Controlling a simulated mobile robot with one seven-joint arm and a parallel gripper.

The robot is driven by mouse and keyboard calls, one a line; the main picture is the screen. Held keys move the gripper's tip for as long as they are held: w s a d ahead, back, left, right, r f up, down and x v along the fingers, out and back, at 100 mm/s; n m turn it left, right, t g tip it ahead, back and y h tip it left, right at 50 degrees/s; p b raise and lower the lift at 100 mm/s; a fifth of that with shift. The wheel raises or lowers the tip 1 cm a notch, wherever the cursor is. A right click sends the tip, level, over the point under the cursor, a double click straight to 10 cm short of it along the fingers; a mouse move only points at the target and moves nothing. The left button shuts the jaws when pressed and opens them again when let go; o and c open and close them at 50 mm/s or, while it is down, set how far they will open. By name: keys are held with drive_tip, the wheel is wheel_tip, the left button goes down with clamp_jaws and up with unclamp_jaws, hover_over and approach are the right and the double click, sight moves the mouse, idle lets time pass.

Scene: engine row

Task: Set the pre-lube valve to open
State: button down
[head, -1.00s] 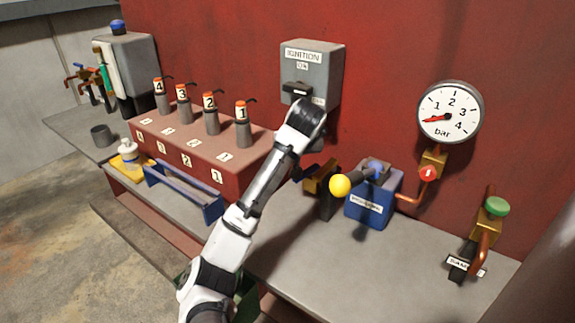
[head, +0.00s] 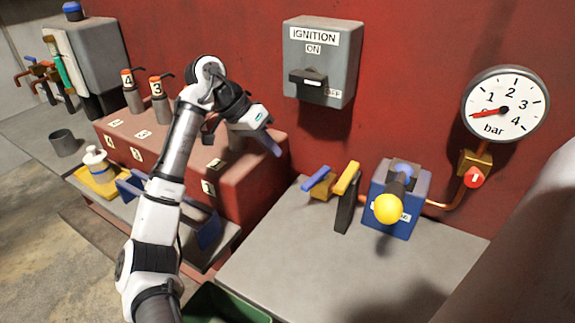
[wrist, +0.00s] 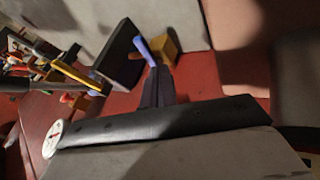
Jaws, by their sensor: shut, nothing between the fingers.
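Beside the blue box stands a small valve group with a blue lever (head: 317,180), a yellow lever (head: 347,178) and a dark upright plate (head: 345,214). I cannot read which of them is the pre-lube valve. In the wrist view a blue lever (wrist: 146,50) shows just beyond my fingertips, on a brass block (wrist: 167,44). My gripper (head: 273,145) is shut and empty, in front of the red engine block, left of the levers and apart from them. Its dark fingers also show in the wrist view (wrist: 158,78).
The blue box (head: 390,218) carries a black lever with a yellow ball (head: 387,209). A pressure gauge (head: 505,104) and ignition box (head: 320,62) are on the red wall. The red block (head: 228,180) lies behind my arm. The grey bench (head: 310,275) has free room in front.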

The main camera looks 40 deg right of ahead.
sight(316, 178)
drive_tip(key=p+x, duration=0.1)
drive_tip(key=x, duration=0.8)
drive_tip(key=shift+s+p, duration=0.3)
drive_tip(key=shift+s, duration=0.15)
drive_tip(key=shift+d, duration=0.2)
